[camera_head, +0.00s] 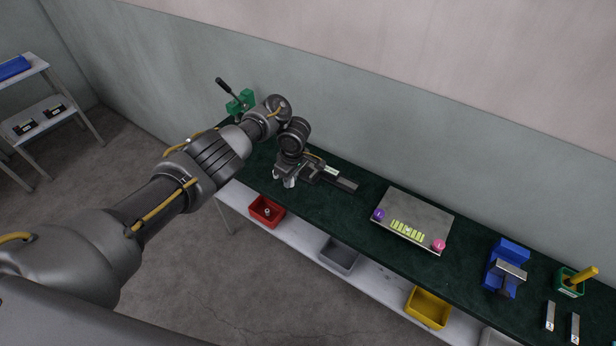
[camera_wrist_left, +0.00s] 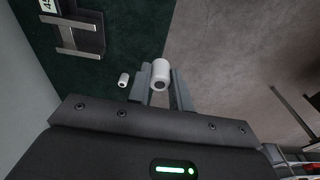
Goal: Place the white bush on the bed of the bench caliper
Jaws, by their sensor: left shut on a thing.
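My left gripper (camera_head: 284,181) hangs over the near left part of the green bench top. In the left wrist view its fingers (camera_wrist_left: 160,88) are shut on a white bush (camera_wrist_left: 161,74), a short cylinder with a dark hole in its end. In the head view I cannot tell the bush apart from the pale fingertips. The bench caliper (camera_head: 341,181) lies just right of the gripper, partly hidden by it. The caliper also shows at the top left of the left wrist view (camera_wrist_left: 88,35), apart from the held bush. My right gripper is not in view.
A second, smaller-looking white cylinder (camera_wrist_left: 123,80) is on the green mat beside the fingers. A grey plate (camera_head: 420,212) with coloured knobs lies right of the caliper. A green lever tool (camera_head: 240,103) stands behind my arm. A red bin (camera_head: 266,211) sits below the front edge.

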